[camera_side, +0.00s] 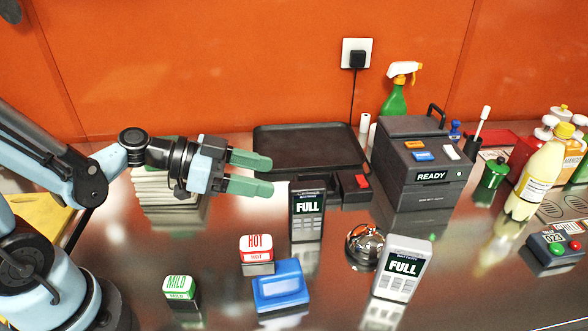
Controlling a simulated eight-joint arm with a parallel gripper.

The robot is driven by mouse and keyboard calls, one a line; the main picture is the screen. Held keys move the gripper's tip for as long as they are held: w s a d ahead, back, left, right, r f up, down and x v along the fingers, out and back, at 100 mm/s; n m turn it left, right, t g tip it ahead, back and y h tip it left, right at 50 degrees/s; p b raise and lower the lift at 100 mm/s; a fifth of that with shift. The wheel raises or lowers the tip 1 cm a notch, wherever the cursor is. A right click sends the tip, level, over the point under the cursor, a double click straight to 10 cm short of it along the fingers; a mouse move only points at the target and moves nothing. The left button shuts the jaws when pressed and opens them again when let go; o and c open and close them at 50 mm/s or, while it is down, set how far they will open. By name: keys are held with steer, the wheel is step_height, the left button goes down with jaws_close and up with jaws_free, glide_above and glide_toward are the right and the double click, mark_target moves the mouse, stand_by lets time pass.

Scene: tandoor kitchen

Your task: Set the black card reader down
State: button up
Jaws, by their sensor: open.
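The black card reader (308,214) stands upright on the steel counter, its screen reading FULL. My gripper (268,174) is open and empty, its two green fingers pointing right, just left of and above the reader in the picture. I cannot tell the exact gap in depth between the fingertips and the reader. A white card reader (402,268), also reading FULL, stands to the right and nearer.
A silver bell (365,246) sits between the readers. A blue block (280,287), HOT block (256,248) and MILD block (180,288) stand in front. A black tray (300,132) and READY machine (424,165) are behind.

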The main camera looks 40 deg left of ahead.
steer(key=s+a+n+g+y, duration=0.2)
steer(key=s+a+n+y, duration=0.2)
steer(key=a+n+y, duration=0.4)
steer(key=shift+s+a+r+n+g+y, duration=0.15)
steer(key=shift+s+a+n+g+y, duration=0.25)
steer(key=shift+y, duration=0.5)
steer(key=shift+w+d, duration=0.1)
steer(key=shift+w, duration=0.05)
stand_by(0.6)
